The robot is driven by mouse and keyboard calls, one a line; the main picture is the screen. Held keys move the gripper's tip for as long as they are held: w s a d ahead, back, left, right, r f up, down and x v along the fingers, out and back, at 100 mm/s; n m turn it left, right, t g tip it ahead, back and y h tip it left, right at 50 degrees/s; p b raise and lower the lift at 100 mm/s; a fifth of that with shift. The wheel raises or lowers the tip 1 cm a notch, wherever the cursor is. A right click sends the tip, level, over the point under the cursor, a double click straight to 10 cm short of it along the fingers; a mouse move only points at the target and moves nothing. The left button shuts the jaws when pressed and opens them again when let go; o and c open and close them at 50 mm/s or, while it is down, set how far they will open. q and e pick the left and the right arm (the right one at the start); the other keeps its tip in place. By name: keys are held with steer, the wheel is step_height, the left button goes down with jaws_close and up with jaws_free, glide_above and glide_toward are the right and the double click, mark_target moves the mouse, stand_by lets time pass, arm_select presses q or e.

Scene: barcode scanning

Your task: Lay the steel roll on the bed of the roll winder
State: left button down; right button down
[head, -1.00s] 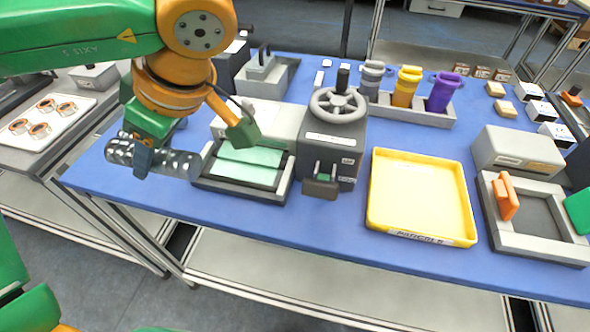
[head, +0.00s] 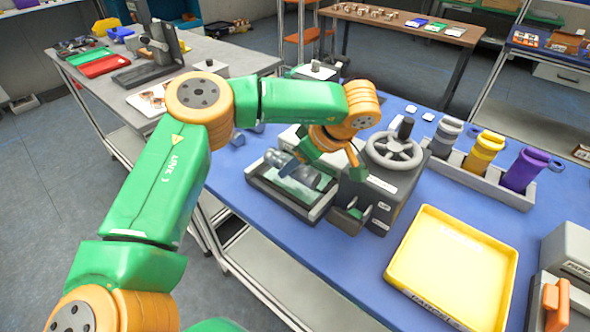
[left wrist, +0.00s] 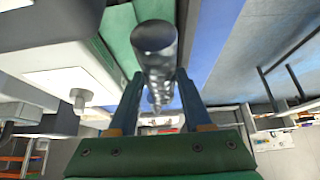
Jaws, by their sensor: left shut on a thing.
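The steel roll (head: 282,161) is a shiny, dark-banded cylinder over the rear left part of the roll winder's bed. The bed is a dark-grey framed tray (head: 285,205) with pale green pads. My left gripper (head: 303,158) is shut on the roll from above and partly hides it. In the left wrist view the roll (left wrist: 155,62) lies between the two blue fingers (left wrist: 158,92), its end facing the camera. I cannot tell whether the roll touches the pads. The winder's grey body (head: 385,190) with its handwheel (head: 394,149) stands right of the bed. My right gripper is out of view.
A yellow tray (head: 452,262) lies to the right on the blue table (head: 265,225). A rack with grey, yellow (head: 482,152) and purple (head: 527,170) containers stands behind it. The winder body and handwheel rise close beside my left gripper.

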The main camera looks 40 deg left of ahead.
mark_target(294, 178)
arm_select(q)
steer(key=shift+a+f, duration=0.15)
steer(key=shift+f, duration=1.4)
steer(key=shift+s+f, duration=0.2)
steer(key=shift+f, duration=0.15)
steer(key=shift+c, duration=1.7)
jaws_free()
steer(key=shift+d+f, duration=0.1)
steer(key=shift+d, duration=0.1)
steer(key=shift+r, duration=0.6)
steer(key=v, duration=0.1)
steer(key=b+v, duration=0.1)
steer(key=v, duration=0.1)
steer(key=shift+w+d+r, duration=0.25)
steer(key=shift+d+r, duration=0.05)
steer(key=v, duration=0.8)
steer(key=shift+s, duration=0.15)
steer(key=shift+a, duration=0.15)
